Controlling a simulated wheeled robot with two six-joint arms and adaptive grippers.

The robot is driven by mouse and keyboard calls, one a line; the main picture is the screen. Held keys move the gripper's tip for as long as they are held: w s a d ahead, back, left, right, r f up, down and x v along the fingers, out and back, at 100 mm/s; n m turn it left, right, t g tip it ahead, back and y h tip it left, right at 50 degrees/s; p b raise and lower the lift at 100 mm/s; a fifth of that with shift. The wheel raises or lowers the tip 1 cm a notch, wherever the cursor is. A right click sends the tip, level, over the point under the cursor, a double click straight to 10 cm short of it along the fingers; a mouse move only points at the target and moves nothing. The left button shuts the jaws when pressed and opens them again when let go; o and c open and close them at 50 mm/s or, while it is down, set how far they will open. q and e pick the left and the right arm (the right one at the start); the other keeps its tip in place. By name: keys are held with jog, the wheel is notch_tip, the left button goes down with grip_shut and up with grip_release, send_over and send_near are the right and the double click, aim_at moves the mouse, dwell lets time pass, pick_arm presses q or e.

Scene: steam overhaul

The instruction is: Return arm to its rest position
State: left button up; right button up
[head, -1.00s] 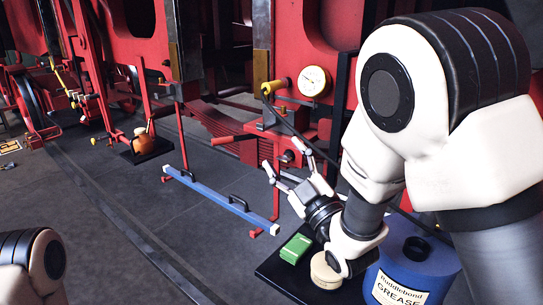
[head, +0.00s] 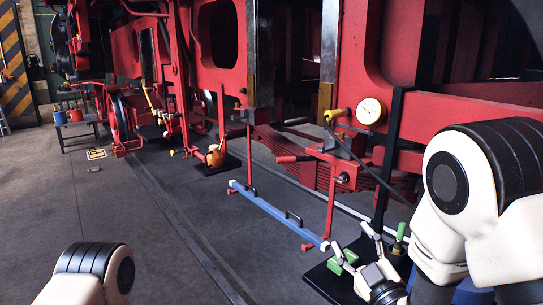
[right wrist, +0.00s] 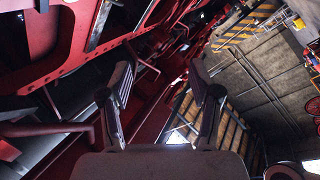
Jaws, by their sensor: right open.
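My right gripper (head: 362,252) is open in the head view, low at the right, over the black mat by the red locomotive frame. It also shows in the right wrist view (right wrist: 163,95), its two fingers spread with nothing between them. My right arm (head: 480,200) is bent and fills the right side of the head view. My left arm (head: 95,272) shows only as a white and black joint at the lower left. My left gripper is out of view.
A green block (head: 340,260) lies on the black mat (head: 325,282). An orange oil can (head: 215,156) stands farther left.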

jog(key=s+d+f+m+g+h, duration=0.1)
jog(key=s+d+f+g, duration=0.2)
jog(key=f, duration=0.7)
jog(key=s+d+f+m+g+h, duration=0.1)
jog(key=s+f+m+g+h, duration=0.2)
jog(key=f, duration=0.6)
jog(key=s+d+f+g, duration=0.15)
jog(key=s+f, duration=0.35)
jog(key=f, duration=0.5)
pick_arm(q)
jog(key=shift+s+f+b, duration=0.25)
jog(key=shift+f+b, duration=0.1)
pick_arm(e)
jog(key=s+d+f+m+g, duration=0.1)
jog(key=s+f+m+g, duration=0.1)
jog(key=s+f+g, duration=0.2)
jog(key=s+d+f+m+g, duration=0.1)
jog(key=s+f+g, duration=0.3)
jog(key=s, duration=0.7)
jog(key=s+f+m+g+h, duration=0.1)
jog(key=s+f+m+g, duration=0.3)
jog(key=s, duration=0.4)
jog(key=shift+d+f, duration=0.15)
jog(key=shift+d, duration=0.25)
